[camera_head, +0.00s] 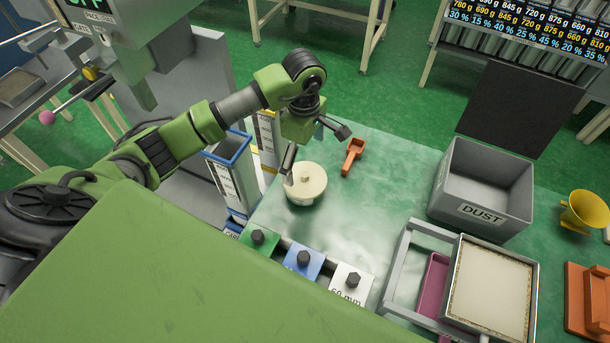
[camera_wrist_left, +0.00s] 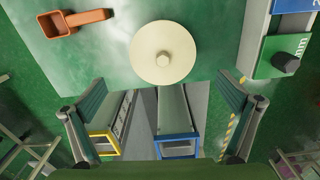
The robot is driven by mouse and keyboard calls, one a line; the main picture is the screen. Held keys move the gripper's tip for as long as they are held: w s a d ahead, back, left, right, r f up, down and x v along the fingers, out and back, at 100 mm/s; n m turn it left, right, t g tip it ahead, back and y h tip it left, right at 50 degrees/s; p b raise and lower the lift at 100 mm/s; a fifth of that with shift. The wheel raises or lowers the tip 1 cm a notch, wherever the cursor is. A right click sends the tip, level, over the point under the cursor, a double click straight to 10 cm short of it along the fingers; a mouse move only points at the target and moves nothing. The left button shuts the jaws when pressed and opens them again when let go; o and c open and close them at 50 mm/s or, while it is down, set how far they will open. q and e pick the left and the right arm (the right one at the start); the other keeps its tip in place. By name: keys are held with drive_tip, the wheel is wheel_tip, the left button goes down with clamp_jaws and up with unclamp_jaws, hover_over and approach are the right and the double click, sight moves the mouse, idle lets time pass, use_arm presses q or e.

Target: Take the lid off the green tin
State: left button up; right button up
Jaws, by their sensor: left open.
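A round cream lid with a small knob (camera_head: 306,187) sits near the edge of the green table. It also shows in the wrist view (camera_wrist_left: 163,53), seen from above. No green tin body shows clearly; whether one is under the lid I cannot tell. My left gripper (camera_head: 316,146) is open and empty, close to the lid on its far side, with one finger overlapping the lid's left edge in the head view. In the wrist view the open fingers (camera_wrist_left: 162,90) are spread wide and the lid lies beyond them, apart from both. My right gripper is not in view.
An orange scoop (camera_head: 352,157) lies right of the lid. Green (camera_head: 260,239), blue (camera_head: 303,259) and white (camera_head: 351,281) blocks with black knobs line the near edge. A grey DUST bin (camera_head: 482,190) and a framed sieve (camera_head: 488,290) stand to the right. The table's middle is clear.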

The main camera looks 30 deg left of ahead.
sight(305, 175)
use_arm(q)
drive_tip(key=shift+f, duration=0.3)
drive_tip(key=f, duration=0.1)
drive_tip(key=p, duration=0.1)
drive_tip(key=f+p, duration=0.1)
drive_tip(key=shift+s+d+f, duration=0.3)
drive_tip(key=shift+s+d, duration=0.05)
drive_tip(key=shift+s, duration=0.05)
wheel_tip(305, 175, down, 2)
drive_tip(key=shift+f+p, duration=0.1)
drive_tip(key=shift+p, duration=0.2)
drive_tip(key=shift+w+a+f, duration=0.1)
drive_tip(key=shift+f, duration=0.05)
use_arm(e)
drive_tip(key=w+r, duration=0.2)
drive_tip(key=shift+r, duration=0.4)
use_arm(q)
drive_tip(key=c, duration=2.8)
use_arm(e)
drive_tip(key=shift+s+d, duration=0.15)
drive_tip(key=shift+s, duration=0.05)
